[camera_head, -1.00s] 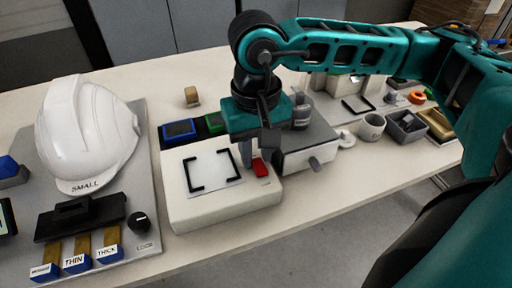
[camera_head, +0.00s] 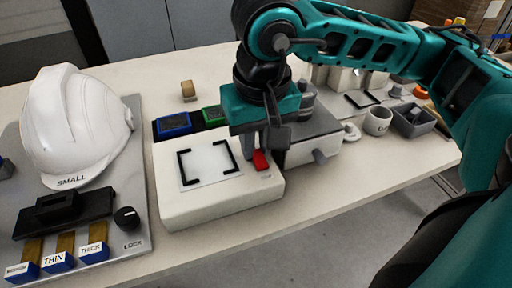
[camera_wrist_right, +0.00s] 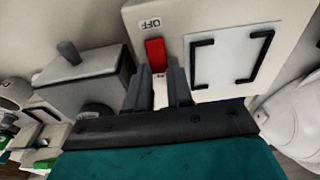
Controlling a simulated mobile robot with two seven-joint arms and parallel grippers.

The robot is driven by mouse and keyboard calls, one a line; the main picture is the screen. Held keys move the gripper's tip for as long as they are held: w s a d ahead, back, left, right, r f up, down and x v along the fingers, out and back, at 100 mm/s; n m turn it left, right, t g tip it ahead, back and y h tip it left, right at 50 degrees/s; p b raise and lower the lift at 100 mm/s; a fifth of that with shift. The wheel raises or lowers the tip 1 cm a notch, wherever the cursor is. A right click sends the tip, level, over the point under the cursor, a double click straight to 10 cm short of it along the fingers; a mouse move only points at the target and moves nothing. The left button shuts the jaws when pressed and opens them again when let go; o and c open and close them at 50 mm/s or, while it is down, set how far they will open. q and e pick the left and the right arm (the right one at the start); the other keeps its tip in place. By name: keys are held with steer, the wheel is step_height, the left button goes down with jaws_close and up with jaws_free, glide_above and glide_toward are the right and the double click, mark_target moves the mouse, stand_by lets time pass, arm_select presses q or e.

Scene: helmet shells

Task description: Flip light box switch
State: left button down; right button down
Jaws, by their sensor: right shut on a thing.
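The light box (camera_head: 215,207) is a white box with a pale panel framed by black corner brackets. Its red switch (camera_head: 261,160) sits at the panel's right side; in the right wrist view the switch (camera_wrist_right: 155,54) lies beside an OFF label (camera_wrist_right: 150,24). My right gripper (camera_head: 258,150) points down over that side of the box. In its wrist view the fingers (camera_wrist_right: 160,72) are close together at the near end of the switch, shut on it; the fingers partly hide that end. My left gripper is in neither view.
A white helmet (camera_head: 75,125) marked SMALL stands on a grey board with a knob (camera_head: 127,218) and labelled blue-ended pieces. A grey box (camera_head: 315,140) is just right of the light box. A mug (camera_head: 377,121) and grey bin (camera_head: 414,120) stand further right.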

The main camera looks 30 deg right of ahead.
mark_target(261, 161)
steer(key=c, duration=1)
jaws_free()
step_height(261, 161, up, 13)
steer(key=s+p, duration=0.1)
steer(key=p, duration=0.2)
steer(key=shift+s+a, duration=0.2)
steer(key=shift+s, duration=0.2)
steer(key=shift+f, duration=0.1)
